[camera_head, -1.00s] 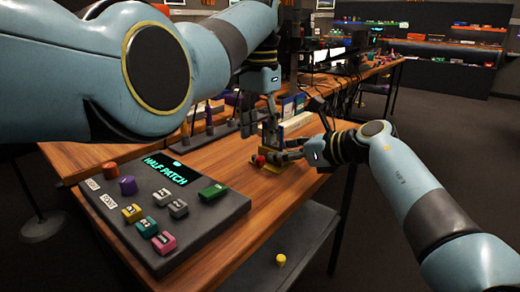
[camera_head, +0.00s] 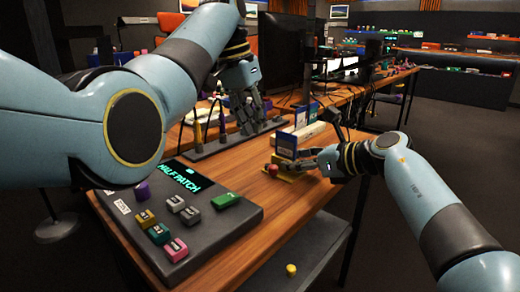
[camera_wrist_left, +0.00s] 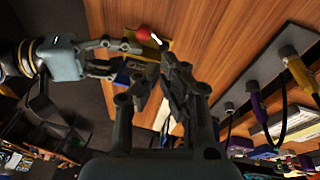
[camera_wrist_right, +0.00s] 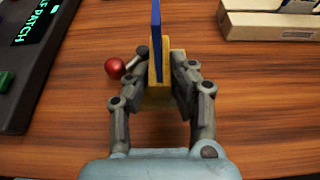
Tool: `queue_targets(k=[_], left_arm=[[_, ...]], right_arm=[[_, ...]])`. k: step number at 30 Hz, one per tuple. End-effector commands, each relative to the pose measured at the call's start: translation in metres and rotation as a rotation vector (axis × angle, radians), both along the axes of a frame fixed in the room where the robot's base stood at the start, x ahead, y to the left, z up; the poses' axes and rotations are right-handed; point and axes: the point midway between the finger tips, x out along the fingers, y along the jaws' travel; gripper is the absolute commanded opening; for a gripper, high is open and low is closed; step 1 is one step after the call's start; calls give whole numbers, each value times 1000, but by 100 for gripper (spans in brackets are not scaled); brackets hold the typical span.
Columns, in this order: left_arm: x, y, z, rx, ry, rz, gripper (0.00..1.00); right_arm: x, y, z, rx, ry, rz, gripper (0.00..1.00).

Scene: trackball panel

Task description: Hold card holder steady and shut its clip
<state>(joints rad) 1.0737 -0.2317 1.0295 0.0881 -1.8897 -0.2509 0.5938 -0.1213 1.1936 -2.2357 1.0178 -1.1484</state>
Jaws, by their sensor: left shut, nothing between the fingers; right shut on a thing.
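The card holder (camera_head: 287,172) has a yellow base with a blue card (camera_head: 284,146) standing upright in it. It sits on the wooden table. Its clip lever ends in a red ball (camera_head: 272,170), which lies to the left of the base in the right wrist view (camera_wrist_right: 115,67). My right gripper (camera_head: 305,164) is shut on the yellow holder (camera_wrist_right: 158,95), one finger on each side. My left gripper (camera_head: 250,128) is shut and empty, behind and left of the holder, apart from it. In the left wrist view its fingers partly hide the holder (camera_wrist_left: 156,48).
A dark panel (camera_head: 185,232) with coloured buttons and a lit "HALF PATCH" display stands at the left. A grey rack (camera_head: 215,147) with upright tools is behind it. A pale box (camera_head: 306,132) lies behind the holder. Bare table lies in front of the holder.

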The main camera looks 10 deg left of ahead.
Motion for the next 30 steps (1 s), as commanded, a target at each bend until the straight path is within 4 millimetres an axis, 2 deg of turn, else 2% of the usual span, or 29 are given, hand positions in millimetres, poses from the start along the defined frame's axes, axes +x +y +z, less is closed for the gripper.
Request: queue_targets(k=[1,6,12,16,19,30], left_arm=[[-1,19,-9,-55,-21,52,0],[-13,62,-17,-232,-99,174,0],[-34,84,-13,-344,-151,219,0],[-37,83,-15,-367,-159,224,0],[-34,77,-24,-369,-157,224,0],[-10,37,-86,-368,-155,223,0]], right_arm=[[0,0,0,0,0,0,0],[0,0,0,0,0,0,0],[0,0,0,-1,1,0,0],[0,0,0,0,0,0,0],[0,0,0,0,0,0,0],[0,0,0,0,0,0,0]])
